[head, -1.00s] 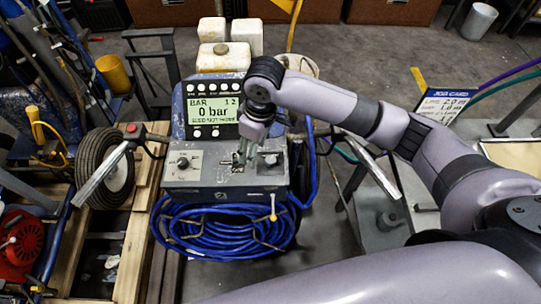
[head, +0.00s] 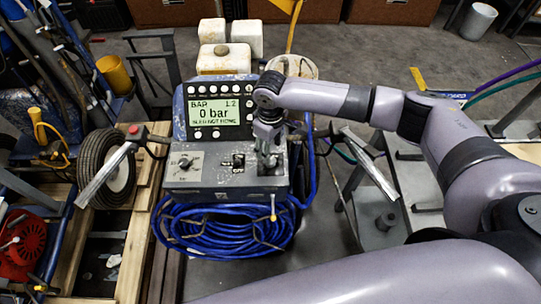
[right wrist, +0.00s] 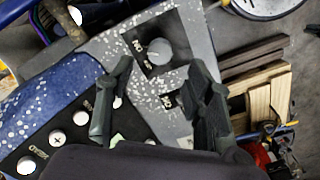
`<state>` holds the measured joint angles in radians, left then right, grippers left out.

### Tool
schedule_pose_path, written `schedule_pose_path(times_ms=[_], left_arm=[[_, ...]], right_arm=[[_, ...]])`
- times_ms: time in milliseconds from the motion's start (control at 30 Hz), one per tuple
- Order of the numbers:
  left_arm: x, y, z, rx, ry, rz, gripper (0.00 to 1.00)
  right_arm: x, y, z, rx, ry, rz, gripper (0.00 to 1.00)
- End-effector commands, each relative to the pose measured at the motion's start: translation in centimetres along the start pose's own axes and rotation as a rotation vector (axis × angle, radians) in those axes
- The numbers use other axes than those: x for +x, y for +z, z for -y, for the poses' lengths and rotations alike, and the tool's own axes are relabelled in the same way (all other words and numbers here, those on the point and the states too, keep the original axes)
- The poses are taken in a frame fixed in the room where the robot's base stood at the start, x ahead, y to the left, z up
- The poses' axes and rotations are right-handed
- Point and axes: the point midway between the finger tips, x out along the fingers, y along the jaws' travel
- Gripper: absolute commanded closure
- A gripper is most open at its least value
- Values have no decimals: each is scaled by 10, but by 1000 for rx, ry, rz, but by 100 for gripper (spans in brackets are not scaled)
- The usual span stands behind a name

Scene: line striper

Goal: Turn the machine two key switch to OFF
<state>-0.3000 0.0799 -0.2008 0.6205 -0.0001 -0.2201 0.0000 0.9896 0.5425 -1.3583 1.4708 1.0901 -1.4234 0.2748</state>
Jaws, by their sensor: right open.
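The grey control panel (head: 215,178) sits on the line striper below a display reading 0 bar (head: 213,112). It has a dial (head: 185,163) at left and a small switch (head: 238,160) marked OFF in the middle. My right gripper (head: 268,158) points down over the panel's right end and hides most of what is there. In the right wrist view a round grey knob (right wrist: 159,52) sits on a black plate with ON and OFF lettering. The open fingers of my right gripper (right wrist: 161,68) stand either side of it, apart from it. My left gripper is out of view.
A coiled blue hose (head: 225,230) hangs on the machine's front. Handlebars (head: 105,175) stick out at both sides.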

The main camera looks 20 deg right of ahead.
Motion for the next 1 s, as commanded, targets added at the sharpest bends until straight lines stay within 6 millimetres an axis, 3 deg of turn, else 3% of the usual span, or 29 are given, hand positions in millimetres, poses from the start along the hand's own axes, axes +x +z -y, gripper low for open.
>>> schedule_pose_path(times_ms=[200, 400, 733, 1000], left_arm=[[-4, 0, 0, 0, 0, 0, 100], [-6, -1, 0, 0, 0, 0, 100], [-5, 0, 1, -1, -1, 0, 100], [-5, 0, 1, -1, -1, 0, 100]], right_arm=[[40, 0, 0, 1, 0, 3, 52], [58, 0, 0, 0, 1, 0, 52], [62, 0, 0, 0, 1, 0, 52], [61, 0, 0, 0, 1, 0, 70]])
